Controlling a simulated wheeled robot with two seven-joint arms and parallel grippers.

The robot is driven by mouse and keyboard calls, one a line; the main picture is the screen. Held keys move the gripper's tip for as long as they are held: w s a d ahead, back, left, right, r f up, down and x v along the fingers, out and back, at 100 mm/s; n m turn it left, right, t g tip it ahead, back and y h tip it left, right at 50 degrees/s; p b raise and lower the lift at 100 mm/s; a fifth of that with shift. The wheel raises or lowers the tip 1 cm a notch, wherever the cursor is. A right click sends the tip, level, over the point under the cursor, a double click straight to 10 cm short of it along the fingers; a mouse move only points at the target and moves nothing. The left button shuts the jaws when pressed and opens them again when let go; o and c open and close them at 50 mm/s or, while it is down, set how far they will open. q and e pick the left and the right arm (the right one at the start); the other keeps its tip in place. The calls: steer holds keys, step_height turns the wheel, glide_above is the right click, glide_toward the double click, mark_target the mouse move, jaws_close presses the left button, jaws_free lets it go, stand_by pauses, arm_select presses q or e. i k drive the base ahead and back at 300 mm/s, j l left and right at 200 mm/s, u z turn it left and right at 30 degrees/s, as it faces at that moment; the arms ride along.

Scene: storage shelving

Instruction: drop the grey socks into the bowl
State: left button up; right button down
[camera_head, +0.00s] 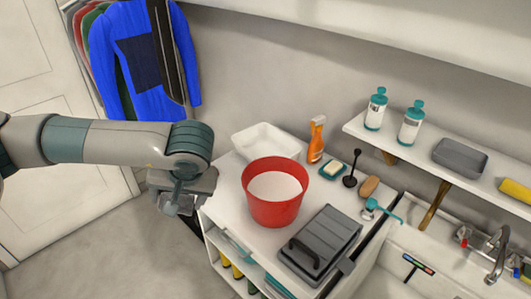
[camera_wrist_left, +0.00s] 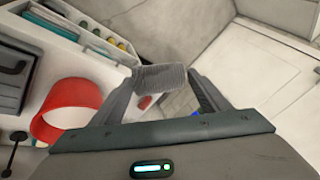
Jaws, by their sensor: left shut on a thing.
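My left gripper (camera_head: 180,202) is to the left of the white cabinet top, apart from the bowl. In the left wrist view it is shut on the grey socks (camera_wrist_left: 160,77), a ribbed grey bundle between the fingertips. In the head view the socks are hard to tell from the gripper. The red bowl (camera_head: 274,209), deep and bucket-like with a pale inside, stands on the cabinet top to the right of my gripper. It also shows in the left wrist view (camera_wrist_left: 46,117), at lower left. My right gripper is not in view.
The white cabinet (camera_head: 216,215) also bears a white basin (camera_head: 266,139) behind the bowl, an orange spray bottle (camera_head: 317,139), a soap dish (camera_head: 333,170) and a dark grey case (camera_head: 320,245) in front. A shelf (camera_head: 450,160) and sink are at right. Blue clothing (camera_head: 140,60) hangs behind my arm.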

mark_target(261, 144)
steer(key=z, duration=1.3)
steer(key=i+l, duration=0.1)
steer(key=i, duration=0.35)
